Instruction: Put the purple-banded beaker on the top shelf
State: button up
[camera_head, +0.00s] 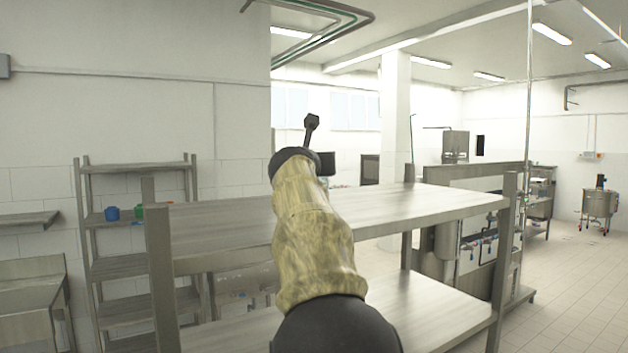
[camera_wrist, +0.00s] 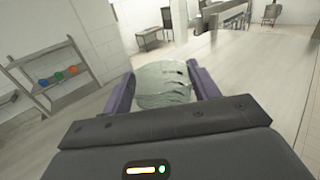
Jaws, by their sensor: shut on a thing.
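My gripper (camera_wrist: 162,88) is shut on a clear glass beaker (camera_wrist: 162,80) in the wrist view, with one finger on each side. No purple band can be made out on the beaker. The upper shelf of a two-level steel unit (camera_head: 430,204) spreads in front of me, and its bare surface also shows beyond the beaker in the wrist view (camera_wrist: 235,75). The gap between beaker and shelf cannot be judged. In the head view my arm reaches over this shelf and hides the gripper and beaker.
A steel rack (camera_head: 123,267) stands at the left wall, its topmost board bare. A blue cup (camera_head: 112,213) and a green cup (camera_head: 139,212) stand on a lower board; an orange one (camera_wrist: 73,70) shows in the wrist view. Corner posts rise above the near unit. Open floor lies right.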

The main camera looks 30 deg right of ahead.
jog(key=shift+f+b, duration=0.7)
jog(key=shift+f, duration=1)
jog(key=shift+f, duration=0.1)
jog(key=o, duration=1)
jog(key=shift+c, duration=0.2)
jog(key=b+v, duration=0.6)
jog(key=v, duration=0.6)
jog(key=shift+s, duration=0.1)
